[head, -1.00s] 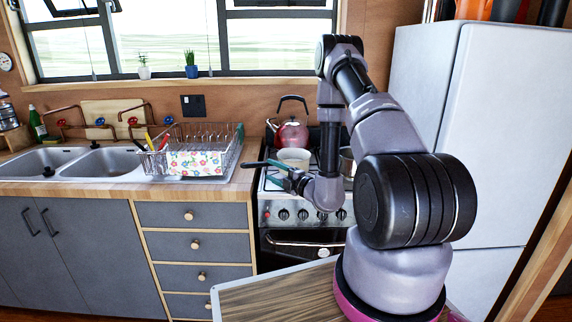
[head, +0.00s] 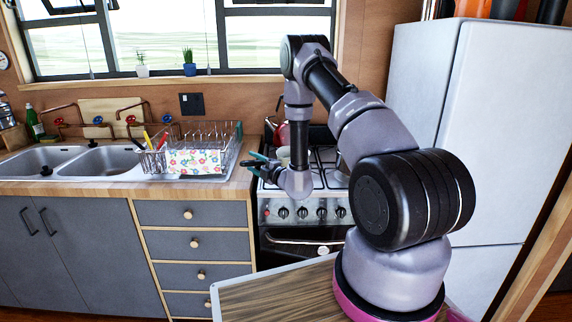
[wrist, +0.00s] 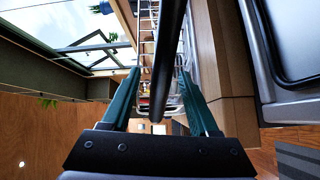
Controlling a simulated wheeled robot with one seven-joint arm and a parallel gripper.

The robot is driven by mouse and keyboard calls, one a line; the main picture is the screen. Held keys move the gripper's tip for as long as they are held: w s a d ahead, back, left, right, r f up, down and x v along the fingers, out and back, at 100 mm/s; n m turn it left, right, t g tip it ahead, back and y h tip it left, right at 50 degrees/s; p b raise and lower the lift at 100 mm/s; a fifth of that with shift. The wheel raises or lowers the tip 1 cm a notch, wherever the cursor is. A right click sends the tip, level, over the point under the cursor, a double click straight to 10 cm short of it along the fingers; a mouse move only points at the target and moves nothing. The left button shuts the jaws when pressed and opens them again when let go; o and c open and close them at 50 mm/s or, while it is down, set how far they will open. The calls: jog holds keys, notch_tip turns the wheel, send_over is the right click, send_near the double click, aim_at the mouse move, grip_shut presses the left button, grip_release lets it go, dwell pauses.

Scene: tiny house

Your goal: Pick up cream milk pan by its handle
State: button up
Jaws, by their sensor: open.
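The cream milk pan (head: 284,153) sits on the left of the stove, mostly hidden behind my arm in the head view. In the wrist view its long dark handle (wrist: 168,62) runs between the two teal fingers of my gripper (wrist: 160,76), with a gap on each side. The pan's bowl is not clear in the wrist view. In the head view my gripper (head: 257,164) is at the stove's left edge, at the handle. It is open and holds nothing.
A wire dish rack (head: 205,150) stands on the counter left of the stove. A red kettle (head: 283,132) is behind the pan, partly hidden by my arm. The white fridge (head: 470,130) stands to the right.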

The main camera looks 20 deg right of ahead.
grip_shut()
dwell(1.4)
